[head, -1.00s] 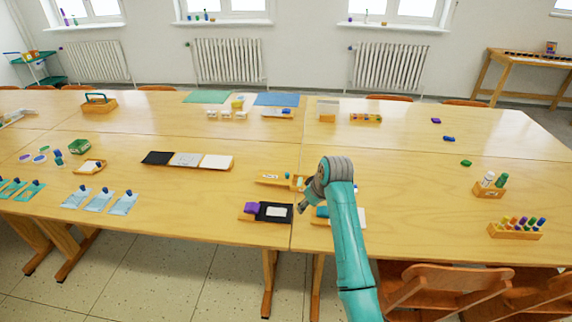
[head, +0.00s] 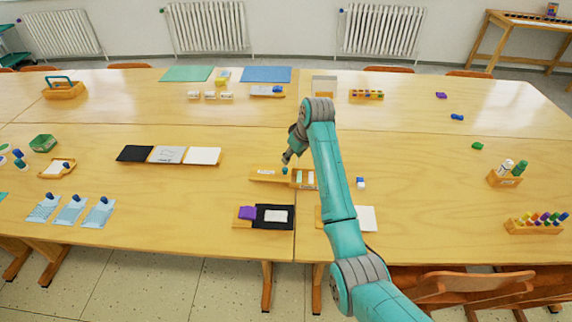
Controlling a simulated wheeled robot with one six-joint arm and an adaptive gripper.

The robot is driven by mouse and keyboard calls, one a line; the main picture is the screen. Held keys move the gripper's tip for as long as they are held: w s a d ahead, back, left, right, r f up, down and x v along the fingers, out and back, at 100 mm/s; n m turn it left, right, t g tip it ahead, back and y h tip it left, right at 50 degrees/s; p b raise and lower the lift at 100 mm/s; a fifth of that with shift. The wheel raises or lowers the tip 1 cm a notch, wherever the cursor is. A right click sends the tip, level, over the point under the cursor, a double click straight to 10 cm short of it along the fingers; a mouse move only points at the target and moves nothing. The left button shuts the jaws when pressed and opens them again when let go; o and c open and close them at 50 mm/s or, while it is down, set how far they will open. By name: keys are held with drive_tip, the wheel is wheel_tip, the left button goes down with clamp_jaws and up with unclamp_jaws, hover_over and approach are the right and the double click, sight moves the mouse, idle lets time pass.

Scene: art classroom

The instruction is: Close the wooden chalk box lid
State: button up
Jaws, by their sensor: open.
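The wooden chalk box (head: 305,180) stands near the middle of the table, right of the seam. Its interior shows light pieces, so it is open on top. Its flat wooden lid (head: 264,176), with a pale label and a small dark teal knob at its right end, extends to the left of the box. My gripper (head: 287,158) is open and empty, just behind and above the knob as seen in the picture. I cannot tell whether it touches anything. My arm covers part of the box's right side.
In front is a wooden tray with a purple block and black pad (head: 273,216). A white sheet (head: 365,218) lies partly behind my arm. A small blue and white item (head: 361,183) is right of my arm.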

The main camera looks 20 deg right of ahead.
sight(286, 169)
drive_tip(key=x, duration=0.8)
drive_tip(key=shift+f, duration=0.1)
clamp_jaws()
